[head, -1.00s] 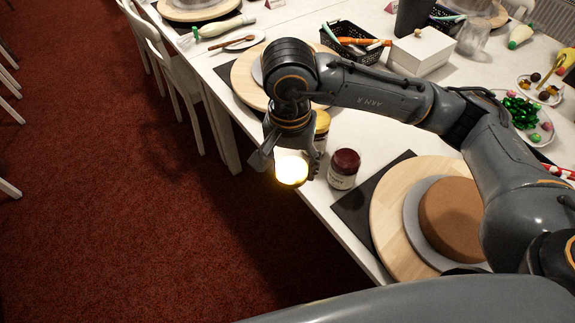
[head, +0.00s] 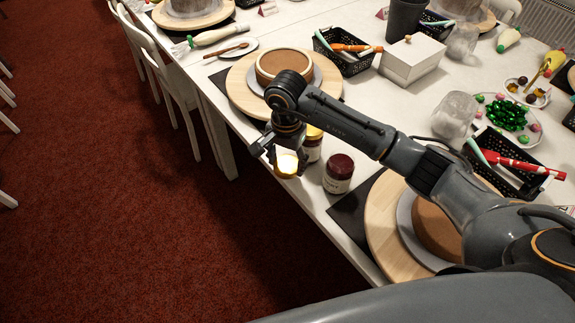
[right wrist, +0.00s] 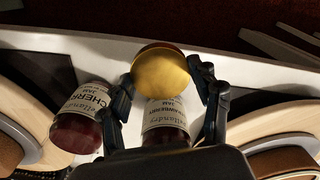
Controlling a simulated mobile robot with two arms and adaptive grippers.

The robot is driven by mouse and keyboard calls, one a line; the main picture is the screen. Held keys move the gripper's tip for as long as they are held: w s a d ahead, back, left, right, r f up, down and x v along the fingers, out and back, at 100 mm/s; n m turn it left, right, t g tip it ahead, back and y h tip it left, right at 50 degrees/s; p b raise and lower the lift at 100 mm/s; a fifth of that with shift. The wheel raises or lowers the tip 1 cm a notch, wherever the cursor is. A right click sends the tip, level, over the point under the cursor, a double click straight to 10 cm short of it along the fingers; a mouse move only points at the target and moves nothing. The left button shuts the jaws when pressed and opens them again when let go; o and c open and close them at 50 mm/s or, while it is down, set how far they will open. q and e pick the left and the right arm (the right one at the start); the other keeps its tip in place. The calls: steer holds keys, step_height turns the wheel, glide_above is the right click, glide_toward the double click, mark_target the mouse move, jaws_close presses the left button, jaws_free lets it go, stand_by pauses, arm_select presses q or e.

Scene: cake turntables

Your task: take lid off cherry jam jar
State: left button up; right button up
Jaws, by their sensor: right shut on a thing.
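My right gripper (head: 287,152) is shut on a bright round gold thing (head: 286,164) at the table's front edge. In the right wrist view the gold thing (right wrist: 162,70) sits between the fingertips (right wrist: 160,82); it looks like a lid, but I cannot tell what is under it. The cherry jam jar (right wrist: 80,118) stands to the left, its label readable. A jar with a yellow lid (head: 312,147) stands just behind the gripper. A strawberry label (right wrist: 165,113) shows below the gold thing. My left gripper is out of view.
A cake on a turntable (head: 378,225) stands at lower right, partly behind my arm; another turntable (head: 237,88) with a cake is beyond the gripper. Black baskets (head: 345,63) and a white box (head: 412,58) lie farther back. Open floor (head: 130,220) is left of the table.

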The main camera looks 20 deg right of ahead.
mark_target(287, 163)
steer(key=shift+w+d+f, duration=0.1)
steer(key=shift+w+f, duration=0.05)
steer(key=shift+f, duration=0.1)
step_height(287, 163, down, 3)
steer(key=shift+w+d+f+p, duration=0.1)
steer(key=shift+w+p, duration=0.05)
steer(key=shift+p, duration=0.4)
steer(key=shift+f, duration=0.15)
steer(key=shift+f+b, duration=0.25)
steer(key=shift+b, duration=0.05)
steer(key=o, duration=1.3)
steer(key=shift+r, duration=0.1)
steer(key=shift+r, duration=0.1)
